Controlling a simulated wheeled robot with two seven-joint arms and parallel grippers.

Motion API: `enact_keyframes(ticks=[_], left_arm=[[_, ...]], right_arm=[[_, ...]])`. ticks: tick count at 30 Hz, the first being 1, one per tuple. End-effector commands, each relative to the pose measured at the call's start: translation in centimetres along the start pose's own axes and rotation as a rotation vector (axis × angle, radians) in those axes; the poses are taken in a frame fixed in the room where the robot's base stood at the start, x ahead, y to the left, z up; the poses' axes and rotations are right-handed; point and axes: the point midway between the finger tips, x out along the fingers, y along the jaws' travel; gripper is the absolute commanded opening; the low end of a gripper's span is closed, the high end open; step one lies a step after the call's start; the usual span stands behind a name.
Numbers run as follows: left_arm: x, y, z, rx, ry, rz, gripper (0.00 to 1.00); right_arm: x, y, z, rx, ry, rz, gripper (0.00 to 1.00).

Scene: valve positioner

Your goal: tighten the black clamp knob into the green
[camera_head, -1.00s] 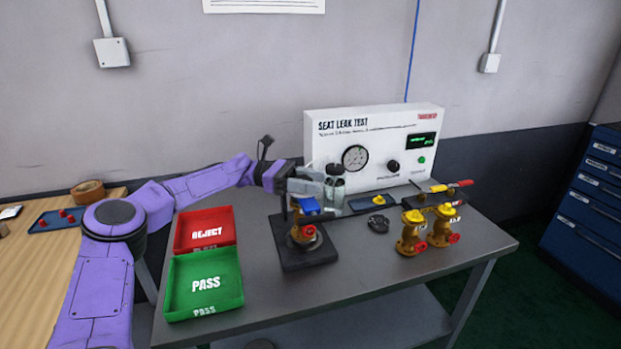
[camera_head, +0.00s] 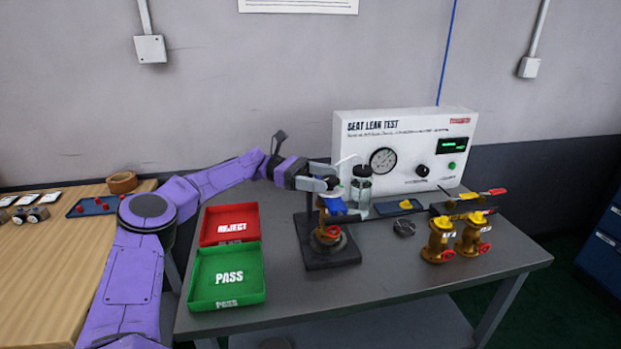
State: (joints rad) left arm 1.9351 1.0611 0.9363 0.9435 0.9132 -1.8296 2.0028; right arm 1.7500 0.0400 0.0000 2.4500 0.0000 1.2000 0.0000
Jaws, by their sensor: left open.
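A brass valve with a red handwheel (camera_head: 331,232) stands in the test fixture on a black base plate (camera_head: 330,256). A blue part (camera_head: 334,207) sits at the top of the valve. My left gripper (camera_head: 330,188) is open at the top of the fixture, just above the blue part. I cannot make out the black clamp knob or any green mark there; the gripper covers that spot. I cannot tell whether the jaws touch anything. My right gripper is not in view.
The seat leak test panel (camera_head: 400,150) stands behind, with a clear jar (camera_head: 361,187) close right of the gripper. The red reject tray (camera_head: 229,224) and green pass tray (camera_head: 227,277) lie left.

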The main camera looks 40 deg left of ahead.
Motion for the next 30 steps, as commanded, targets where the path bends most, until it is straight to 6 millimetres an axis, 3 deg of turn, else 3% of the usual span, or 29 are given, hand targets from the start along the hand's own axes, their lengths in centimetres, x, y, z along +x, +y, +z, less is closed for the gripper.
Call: enact_keyframes(ticks=[3,7,19,22,24,27,30], left_arm=[[-2.9,0.1,-0.2,0.002,0.001,0.004,0.71],[-5.1,0.1,-0.2,0.000,0.001,0.002,0.71],[-6.1,0.0,0.0,0.001,0.000,-0.001,0.71],[-7.2,-0.2,1.9,0.032,-0.014,0.019,0.71],[-10.1,-1.2,4.2,0.071,-0.048,0.064,0.71],[-12.9,-4.0,5.3,0.066,-0.073,0.092,0.71],[-13.3,-5.9,4.8,0.001,-0.090,0.151,0.71]], right_arm=[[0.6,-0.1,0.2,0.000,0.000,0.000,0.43],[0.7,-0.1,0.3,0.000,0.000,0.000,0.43],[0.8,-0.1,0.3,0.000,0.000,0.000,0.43],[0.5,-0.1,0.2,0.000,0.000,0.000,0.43],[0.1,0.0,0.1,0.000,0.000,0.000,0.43],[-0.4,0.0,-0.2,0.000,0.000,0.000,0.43],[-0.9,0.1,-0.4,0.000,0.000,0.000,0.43]])
